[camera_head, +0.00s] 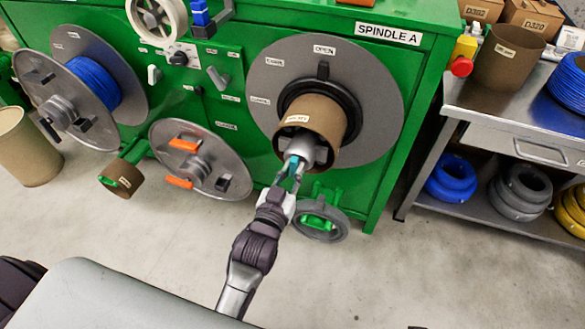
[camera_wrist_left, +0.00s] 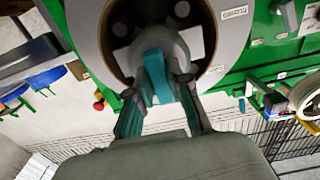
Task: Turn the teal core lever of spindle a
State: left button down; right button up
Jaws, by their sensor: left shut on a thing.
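Spindle A is a large grey disc (camera_head: 380,90) on the green machine, labelled SPINDLE A. A brown cardboard core (camera_head: 322,113) sits on its hub and sticks out toward me. The teal core lever (camera_wrist_left: 156,76) stands at the front of the hub; a bit of teal also shows in the head view (camera_head: 293,162). My left gripper (camera_head: 286,178) reaches up to the hub from below. In the left wrist view its fingers (camera_wrist_left: 160,92) are on both sides of the lever, shut on it. The fingers partly hide the lever in the head view. My right gripper is not in view.
Left of the spindle are a lower grey flange with orange handles (camera_head: 200,160) and a reel of blue cable (camera_head: 95,80). A metal bench (camera_head: 500,105) stands at the right. The floor in front is clear.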

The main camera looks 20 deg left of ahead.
pick_arm(q)
jog(key=shift+f, duration=0.1)
jog(key=c, duration=1.1)
grip_release()
jog(key=s, duration=1.2)
jog(key=shift+a, duration=0.2)
